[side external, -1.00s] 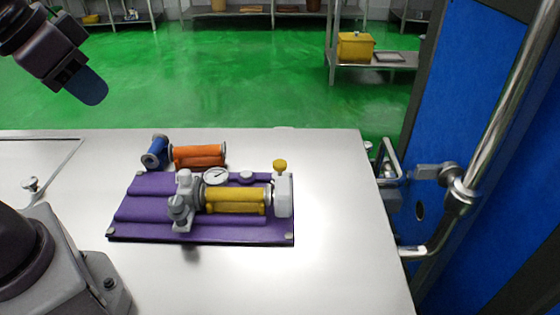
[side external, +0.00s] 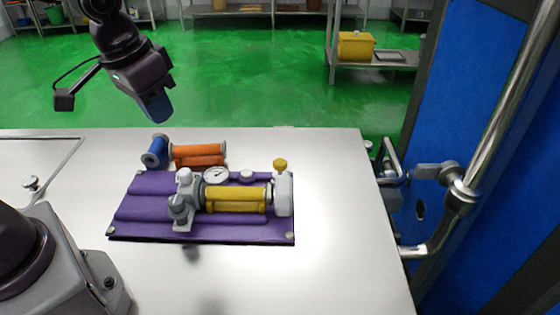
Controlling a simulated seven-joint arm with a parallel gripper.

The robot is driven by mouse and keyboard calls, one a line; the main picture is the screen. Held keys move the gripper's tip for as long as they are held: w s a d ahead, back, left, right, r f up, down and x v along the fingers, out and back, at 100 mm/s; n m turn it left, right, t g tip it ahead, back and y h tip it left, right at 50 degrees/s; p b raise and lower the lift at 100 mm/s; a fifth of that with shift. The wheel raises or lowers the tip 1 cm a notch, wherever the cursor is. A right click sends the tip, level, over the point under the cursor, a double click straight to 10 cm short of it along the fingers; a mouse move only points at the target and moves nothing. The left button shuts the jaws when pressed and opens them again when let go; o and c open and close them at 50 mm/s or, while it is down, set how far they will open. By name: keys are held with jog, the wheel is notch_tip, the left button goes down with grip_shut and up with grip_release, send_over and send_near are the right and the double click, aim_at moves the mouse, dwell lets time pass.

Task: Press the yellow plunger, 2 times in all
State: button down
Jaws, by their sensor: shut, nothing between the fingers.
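The yellow plunger (side external: 280,164) is a small yellow knob standing on top of a white block (side external: 283,194) at the right end of the assembly on the purple base (side external: 140,215). A yellow cylinder (side external: 236,199) lies to the left of the block. My gripper (side external: 156,106) is in the upper left of the side view, above and to the left of the plunger and well apart from it. Its blue fingers are shut with nothing between them and point down.
A blue spool (side external: 155,151) and an orange cylinder (side external: 199,154) lie behind the purple base. A round gauge (side external: 216,176) and grey fittings (side external: 182,204) stand on the assembly. The steel table (side external: 335,230) is clear to the right. Metal pipework (side external: 457,193) stands beyond its right edge.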

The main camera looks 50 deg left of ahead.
jog(key=w+d+f+n+t, duration=0.1)
jog(key=w+f+n, duration=0.1)
jog(key=w+f, duration=0.6)
jog(key=w+f+n+t, duration=0.25)
jog(key=w+f, duration=0.25)
jog(key=w, duration=0.5)
notch_tip(320, 180, up, 2)
jog(key=n+t, duration=0.3)
send_over(278, 161)
jog(key=shift+r, duration=0.15)
jog(key=shift+f, duration=4.4)
jog(key=shift+f, duration=0.15)
jog(key=shift+f, duration=0.3)
